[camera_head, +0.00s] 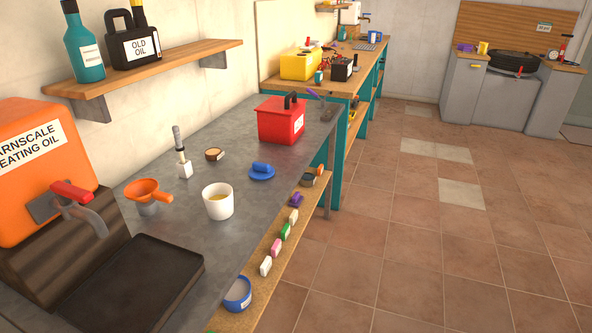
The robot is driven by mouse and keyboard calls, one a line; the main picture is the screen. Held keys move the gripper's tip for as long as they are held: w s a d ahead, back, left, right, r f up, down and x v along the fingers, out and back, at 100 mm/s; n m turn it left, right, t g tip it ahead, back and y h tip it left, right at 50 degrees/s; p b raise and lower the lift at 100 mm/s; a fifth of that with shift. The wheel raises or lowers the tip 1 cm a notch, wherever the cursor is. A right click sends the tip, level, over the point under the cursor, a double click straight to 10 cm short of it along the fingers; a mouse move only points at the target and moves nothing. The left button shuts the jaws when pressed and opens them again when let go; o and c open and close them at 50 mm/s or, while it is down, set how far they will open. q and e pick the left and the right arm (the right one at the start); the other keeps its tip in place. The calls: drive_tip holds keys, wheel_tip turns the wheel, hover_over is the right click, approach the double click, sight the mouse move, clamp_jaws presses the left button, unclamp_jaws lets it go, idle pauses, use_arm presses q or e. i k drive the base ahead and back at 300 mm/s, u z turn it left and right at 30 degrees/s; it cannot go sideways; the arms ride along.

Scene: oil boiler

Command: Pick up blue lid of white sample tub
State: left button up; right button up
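The blue lid (261,172) lies flat on the grey workbench, with a raised blue grip on top. The white sample tub (218,203) stands upright and open to the left of the lid and nearer to me. Some yellowish content shows inside the tub. The lid and tub are apart. Neither of my grippers shows in the head view.
An orange tank (38,165) with a red-handled tap stands at left. Bench around the lid is clear.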

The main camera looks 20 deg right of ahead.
sight(259, 171)
drive_tip(key=z, duration=1.75)
drive_tip(key=i, duration=3.2)
drive_tip(key=u, duration=4.35)
